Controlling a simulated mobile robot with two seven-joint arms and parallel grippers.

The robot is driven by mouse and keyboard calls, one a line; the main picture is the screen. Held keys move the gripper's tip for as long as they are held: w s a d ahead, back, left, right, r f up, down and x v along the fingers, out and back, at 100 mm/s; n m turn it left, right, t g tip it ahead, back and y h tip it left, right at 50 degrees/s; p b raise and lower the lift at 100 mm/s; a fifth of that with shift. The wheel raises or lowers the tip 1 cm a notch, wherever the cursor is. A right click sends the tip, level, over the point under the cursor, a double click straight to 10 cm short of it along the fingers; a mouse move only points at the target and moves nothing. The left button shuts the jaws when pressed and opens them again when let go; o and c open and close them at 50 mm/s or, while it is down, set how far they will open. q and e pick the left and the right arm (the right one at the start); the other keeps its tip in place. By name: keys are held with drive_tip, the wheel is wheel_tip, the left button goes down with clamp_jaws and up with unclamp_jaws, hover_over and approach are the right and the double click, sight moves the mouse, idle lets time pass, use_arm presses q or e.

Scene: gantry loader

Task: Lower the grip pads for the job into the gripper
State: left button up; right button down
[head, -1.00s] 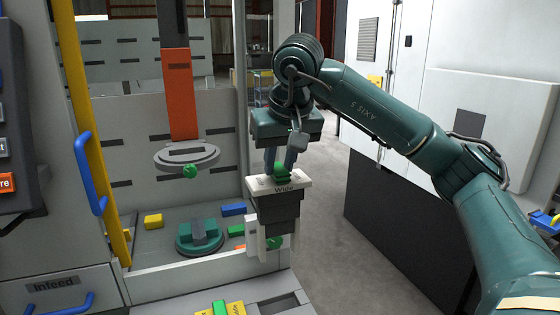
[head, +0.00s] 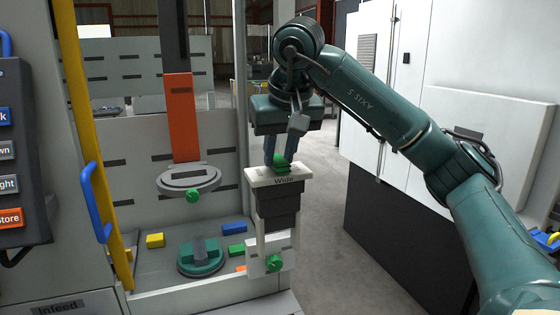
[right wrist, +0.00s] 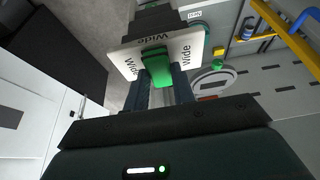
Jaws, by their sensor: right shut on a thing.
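My right gripper (head: 281,160) is shut on the green grip of a piece with a white plate marked "Wide" (head: 262,176) and a dark stepped body below. The piece hangs upright; the right wrist view also shows its white plate (right wrist: 128,66) and green grip (right wrist: 157,66) between my fingers (right wrist: 160,95). Just below and behind it is a white bracket with a green knob (head: 274,263); whether they touch is unclear. The orange gantry ram (head: 182,118) ends in a grey round flange (head: 190,180) with a green knob, left of the piece. My left gripper is out of view.
The cell floor holds a teal round base (head: 201,261), a yellow block (head: 155,240), a blue block (head: 234,228) and a green block (head: 236,251). A yellow post (head: 96,150) and blue handle (head: 94,195) stand left. A button panel (head: 12,150) is at the far left.

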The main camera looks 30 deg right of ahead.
drive_tip(key=shift+r, duration=3.2)
drive_tip(key=shift+w, duration=0.1)
